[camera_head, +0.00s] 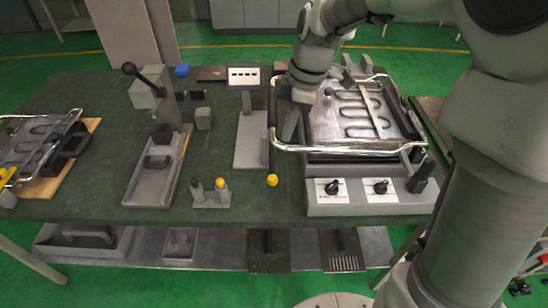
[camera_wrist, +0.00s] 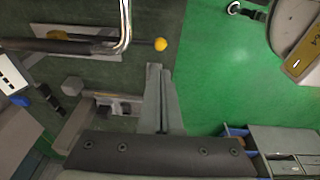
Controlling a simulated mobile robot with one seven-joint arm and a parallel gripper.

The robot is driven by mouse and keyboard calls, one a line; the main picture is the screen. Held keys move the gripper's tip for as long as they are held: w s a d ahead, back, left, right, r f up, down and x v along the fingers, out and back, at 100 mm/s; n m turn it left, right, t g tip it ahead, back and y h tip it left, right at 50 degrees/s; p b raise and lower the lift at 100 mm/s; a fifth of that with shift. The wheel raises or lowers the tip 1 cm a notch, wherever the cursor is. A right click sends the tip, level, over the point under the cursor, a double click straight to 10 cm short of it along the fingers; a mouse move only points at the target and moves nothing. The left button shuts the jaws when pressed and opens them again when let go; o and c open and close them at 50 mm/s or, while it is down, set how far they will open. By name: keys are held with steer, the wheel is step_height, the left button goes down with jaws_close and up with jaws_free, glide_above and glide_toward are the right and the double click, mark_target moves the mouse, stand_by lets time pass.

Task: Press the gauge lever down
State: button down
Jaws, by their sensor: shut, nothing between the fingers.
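The gauge (camera_head: 244,76) has a small white display and stands upright on a grey base plate (camera_head: 246,150). A long dark bar, which looks like its lever (camera_head: 271,105), runs along its right side. A yellow ball (camera_head: 272,180) lies in line with the bar's near end; it also shows in the wrist view (camera_wrist: 160,44). Whether ball and bar are joined is unclear, as the chrome frame crosses there. My gripper (camera_head: 289,126) is shut and empty, pointing down just right of the bar. In the wrist view its fingers (camera_wrist: 159,70) lie together, apart from the ball.
The chrome-framed heating element (camera_head: 340,151) sits on a unit with two black knobs (camera_head: 334,187) to the right. A press with a black-knobbed handle (camera_head: 129,69) stands left. A small holder (camera_head: 211,199) is in front. Green tabletop around the yellow ball is clear.

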mark_target(273, 176)
steer(key=b+x, duration=0.1)
steer(key=x, duration=1.3)
steer(key=shift+d, duration=0.1)
steer(key=shift+f, duration=0.1)
